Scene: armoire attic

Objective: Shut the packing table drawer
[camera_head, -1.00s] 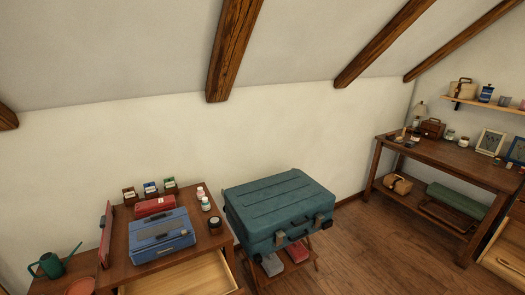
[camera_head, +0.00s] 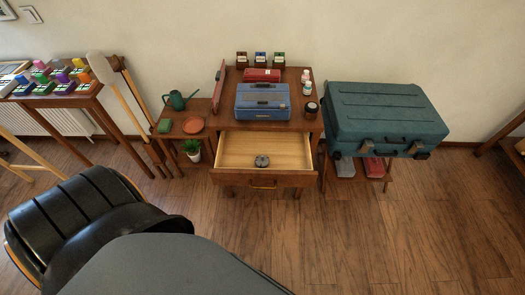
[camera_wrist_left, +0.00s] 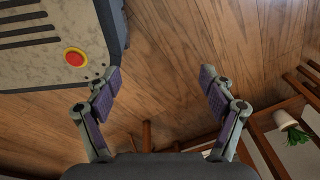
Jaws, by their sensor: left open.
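The packing table (camera_head: 222,115) stands against the wall in the head view. Its wooden drawer (camera_head: 265,181) is pulled out, with a dark handle on its front. A small dark round object (camera_head: 262,161) lies inside the drawer. My left gripper (camera_wrist_left: 160,75) shows in the left wrist view with its fingers apart and nothing between them, above the wooden floor. The drawer cannot be made out in that view. My right gripper is in neither view.
A blue case (camera_head: 262,102) and a red box (camera_head: 262,75) lie on the tabletop. A teal suitcase (camera_head: 385,115) is on the right. A low side shelf with a potted plant (camera_head: 192,149) is on the left. Floor in front is clear.

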